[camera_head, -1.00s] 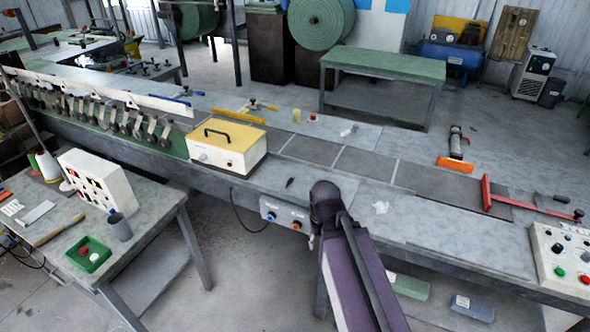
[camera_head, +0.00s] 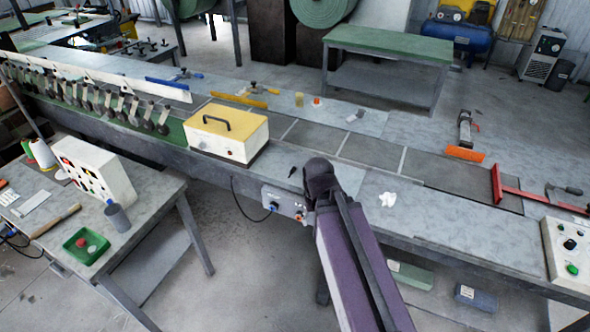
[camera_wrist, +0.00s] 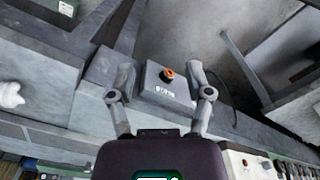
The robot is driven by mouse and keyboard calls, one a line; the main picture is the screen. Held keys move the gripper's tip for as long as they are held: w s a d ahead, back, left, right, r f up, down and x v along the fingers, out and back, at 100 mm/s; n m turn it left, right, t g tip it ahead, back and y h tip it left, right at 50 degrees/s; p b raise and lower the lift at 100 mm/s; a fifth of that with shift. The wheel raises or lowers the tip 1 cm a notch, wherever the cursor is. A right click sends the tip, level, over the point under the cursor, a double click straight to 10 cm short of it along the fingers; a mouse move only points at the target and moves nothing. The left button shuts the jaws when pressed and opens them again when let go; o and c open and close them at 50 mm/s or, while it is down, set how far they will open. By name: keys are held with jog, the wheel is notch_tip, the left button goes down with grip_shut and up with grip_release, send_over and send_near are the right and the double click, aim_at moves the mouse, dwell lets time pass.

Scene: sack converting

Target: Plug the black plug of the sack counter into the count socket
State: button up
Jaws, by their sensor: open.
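The sack counter looks to be the yellow-topped box (camera_head: 228,135) with a black handle on the bench. A dark cable (camera_head: 236,200) loops down the bench front towards a grey socket box (camera_head: 284,203), which has a blue and an orange-red round fitting. Its plug end is too small to make out. In the wrist view the socket box (camera_wrist: 165,92) shows an orange-red fitting (camera_wrist: 167,75) and white lettering too blurred to read. My gripper (camera_wrist: 160,80) is open and empty, its fingers to either side of this box in the picture. In the head view my arm hides the gripper.
A small dark item (camera_head: 292,172) and a white crumpled piece (camera_head: 388,199) lie on the bench top. A side table (camera_head: 150,195) with a control box (camera_head: 95,168) and a green tray (camera_head: 86,246) stands at left. Floor between table and bench is open.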

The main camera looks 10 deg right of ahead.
jog(key=w+r+m+p, duration=0.3)
jog(key=w+r+p, duration=0.1)
jog(key=w, duration=1)
jog(key=w+a+r+m+p, duration=0.1)
jog(key=w+r+m+p, duration=0.3)
jog(key=w, duration=1)
jog(key=shift+a+r+p, duration=0.25)
jog(key=shift+r+p, duration=0.1)
jog(key=shift+r, duration=0.05)
jog(key=shift+f, duration=0.1)
jog(key=b, duration=0.9)
send_over(293, 169)
notch_tip(293, 169, down, 8)
jog(key=shift+a+f, duration=0.1)
jog(key=shift+f, duration=0.15)
jog(key=shift+f, duration=0.1)
jog(key=shift+f+b, duration=2.45)
jog(key=shift+f, duration=0.05)
grip_shut()
